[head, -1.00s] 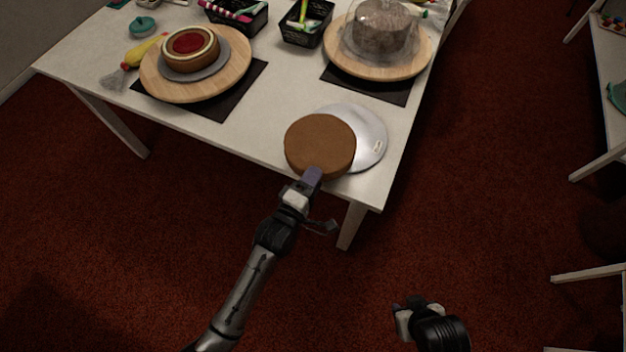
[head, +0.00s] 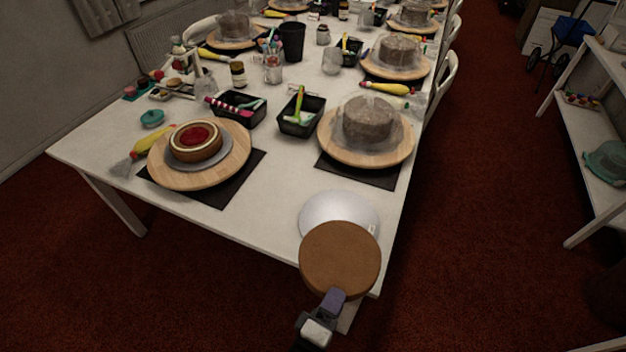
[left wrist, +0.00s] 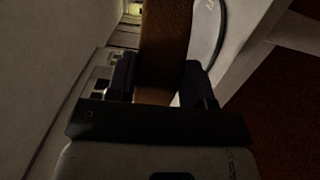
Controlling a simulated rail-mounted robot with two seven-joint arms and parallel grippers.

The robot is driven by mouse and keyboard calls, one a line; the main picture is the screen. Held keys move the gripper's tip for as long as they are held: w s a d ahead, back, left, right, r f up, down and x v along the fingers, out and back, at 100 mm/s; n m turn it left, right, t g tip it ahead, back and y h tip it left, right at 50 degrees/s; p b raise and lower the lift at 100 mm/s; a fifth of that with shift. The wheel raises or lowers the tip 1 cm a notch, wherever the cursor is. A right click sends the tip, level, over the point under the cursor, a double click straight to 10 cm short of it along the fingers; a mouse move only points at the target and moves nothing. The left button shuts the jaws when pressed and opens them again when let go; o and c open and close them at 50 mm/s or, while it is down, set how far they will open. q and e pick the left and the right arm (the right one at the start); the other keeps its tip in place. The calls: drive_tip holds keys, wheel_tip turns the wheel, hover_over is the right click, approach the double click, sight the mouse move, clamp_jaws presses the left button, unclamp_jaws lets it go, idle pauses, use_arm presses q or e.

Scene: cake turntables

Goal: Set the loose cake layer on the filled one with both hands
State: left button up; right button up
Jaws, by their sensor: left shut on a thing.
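The loose cake layer (head: 340,258) is a round brown disc in the head view, over the table's near right corner. My left gripper (head: 333,300) is shut on its near edge. In the left wrist view the layer (left wrist: 165,45) stands between the two fingers of the left gripper (left wrist: 158,85). The filled cake layer (head: 196,140), with a pale ring and red filling on top, sits on a grey board on a wooden turntable (head: 232,163) at the left. My right gripper is out of view.
A silver round board (head: 335,210) lies on the table behind the loose layer. A covered grey cake (head: 368,120) stands on another turntable to the right. Black trays (head: 300,128) with tools stand between. Table (head: 270,215) is bare between the turntable and the silver board.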

sight(312, 289)
use_arm(q)
drive_tip(key=shift+n+t+y, duration=0.5)
drive_tip(key=shift+n+y, duration=0.1)
drive_tip(key=shift+y, duration=0.2)
drive_tip(key=a, duration=0.3)
drive_tip(key=w+a, duration=0.1)
drive_tip(key=a, duration=0.1)
drive_tip(key=shift+a+f, duration=0.1)
drive_tip(key=shift+a, duration=0.2)
drive_tip(key=w+a+r+n+t+y+p, duration=0.1)
drive_tip(key=w+a+r+n+y, duration=0.25)
drive_tip(key=a+r, duration=0.55)
drive_tip(key=w+a+r+n+t+y+p, duration=0.1)
drive_tip(key=w+a+r+n+y, duration=0.2)
drive_tip(key=a+r, duration=0.65)
wheel_tip(312, 289, up, 39)
drive_tip(key=m+g+h+p, duration=0.1)
drive_tip(key=m+h+p, duration=0.3)
drive_tip(key=p, duration=3.3)
drive_tip(key=shift+s+a+r+m+p, duration=0.2)
drive_tip(key=shift+s+a+m+p, duration=0.1)
drive_tip(key=shift+a+m, duration=0.15)
drive_tip(key=shift+w, duration=0.1)
